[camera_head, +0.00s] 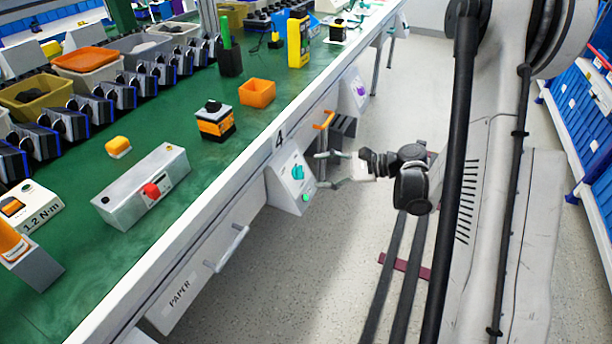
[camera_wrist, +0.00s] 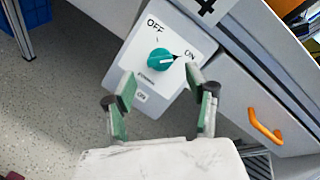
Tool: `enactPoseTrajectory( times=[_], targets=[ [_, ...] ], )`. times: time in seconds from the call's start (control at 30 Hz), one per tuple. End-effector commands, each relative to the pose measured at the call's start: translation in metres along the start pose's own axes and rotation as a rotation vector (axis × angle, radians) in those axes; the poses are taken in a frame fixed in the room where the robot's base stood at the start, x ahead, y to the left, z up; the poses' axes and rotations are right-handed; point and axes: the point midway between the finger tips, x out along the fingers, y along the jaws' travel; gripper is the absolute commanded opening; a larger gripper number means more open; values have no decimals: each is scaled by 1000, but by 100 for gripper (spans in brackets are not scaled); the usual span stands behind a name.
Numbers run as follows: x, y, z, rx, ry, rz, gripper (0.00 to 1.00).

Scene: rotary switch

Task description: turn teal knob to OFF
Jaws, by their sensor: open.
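The teal knob (camera_head: 297,172) sits on a pale switch box fixed to the front of the workbench. In the wrist view the knob (camera_wrist: 160,61) has a white pointer mark turned toward the ON label (camera_wrist: 190,54). The OFF label (camera_wrist: 155,25) is printed above the knob. My gripper (camera_head: 327,169) is close in front of the switch box. In the wrist view my gripper (camera_wrist: 165,85) is open, with its fingers on either side of and below the knob. I see no clear contact between fingers and knob.
An orange handle (camera_head: 323,121) on the bench front is near my gripper; it also shows in the wrist view (camera_wrist: 265,126). A drawer handle (camera_head: 232,248) juts out to the left. A box with a purple knob (camera_head: 361,90) is farther back. The aisle floor is open.

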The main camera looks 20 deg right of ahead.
Motion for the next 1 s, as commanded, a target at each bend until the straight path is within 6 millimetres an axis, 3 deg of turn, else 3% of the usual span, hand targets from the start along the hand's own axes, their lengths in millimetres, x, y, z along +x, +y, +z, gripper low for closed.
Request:
enactPoseTrajectory(
  times=[0.1, 0.3, 0.7, 1.0],
  targets=[
    [22, 2, -1, -2, -2, 2, 51],
    [44, 1, 0, -1, -1, 2, 51],
    [50, 0, 0, 0, 1, 0, 51],
    [50, 0, 0, -1, 1, 0, 13]
  ],
)
